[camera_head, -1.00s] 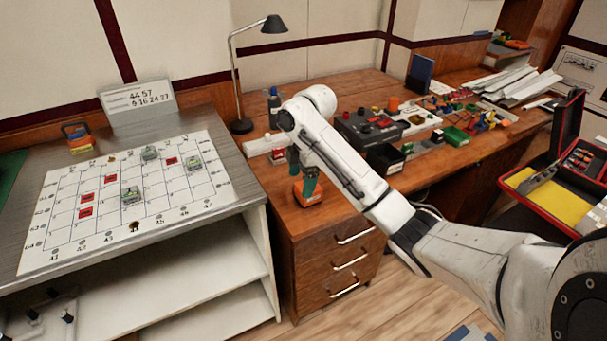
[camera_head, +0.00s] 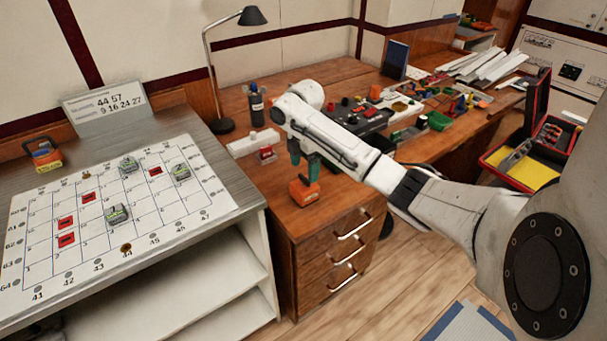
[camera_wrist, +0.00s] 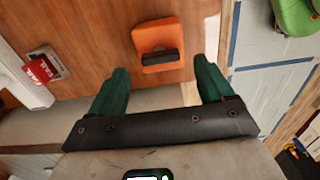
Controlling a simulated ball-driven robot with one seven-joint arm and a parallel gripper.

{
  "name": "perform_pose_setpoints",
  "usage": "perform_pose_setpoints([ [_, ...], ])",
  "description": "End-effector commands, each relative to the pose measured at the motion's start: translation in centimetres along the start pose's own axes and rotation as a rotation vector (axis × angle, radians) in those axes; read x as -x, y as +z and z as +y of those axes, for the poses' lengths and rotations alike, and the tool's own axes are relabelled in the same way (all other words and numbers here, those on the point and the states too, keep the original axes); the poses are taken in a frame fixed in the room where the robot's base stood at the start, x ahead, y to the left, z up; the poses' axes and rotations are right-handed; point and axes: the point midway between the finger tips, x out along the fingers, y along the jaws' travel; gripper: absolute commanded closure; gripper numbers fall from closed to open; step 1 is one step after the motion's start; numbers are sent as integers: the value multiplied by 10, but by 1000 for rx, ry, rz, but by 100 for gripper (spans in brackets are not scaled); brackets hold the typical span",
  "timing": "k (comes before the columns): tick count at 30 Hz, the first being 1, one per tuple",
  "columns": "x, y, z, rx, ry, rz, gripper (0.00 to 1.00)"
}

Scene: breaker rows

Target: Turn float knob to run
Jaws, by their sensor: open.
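An orange block with a dark bar-shaped knob on its face (camera_wrist: 160,48) lies on the brown desk in the wrist view. It looks like the float knob, but I can read no run mark. In the head view the orange block (camera_head: 304,192) sits near the desk's front corner. My gripper (camera_head: 304,166) is above it, pointing down, green fingers apart. In the wrist view my gripper (camera_wrist: 163,72) is open and empty, with the knob just beyond and between the fingertips. The knob's bar lies roughly crosswise in that view.
A gridded board (camera_head: 150,215) with red and green pieces lies on the metal-topped bench. A lamp (camera_head: 221,125) and a dark bottle (camera_head: 256,105) stand behind. A black control box (camera_head: 358,117) is to the right.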

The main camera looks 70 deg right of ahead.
Motion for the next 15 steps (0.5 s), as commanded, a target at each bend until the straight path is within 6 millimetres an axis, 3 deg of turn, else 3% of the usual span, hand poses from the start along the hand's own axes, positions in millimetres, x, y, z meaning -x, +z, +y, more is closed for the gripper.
perform_pose_setpoints([
  [6, -27, 0, 0, -1, 0, 0, 19],
  [15, -36, 0, 0, 0, 1, 0, 19],
])
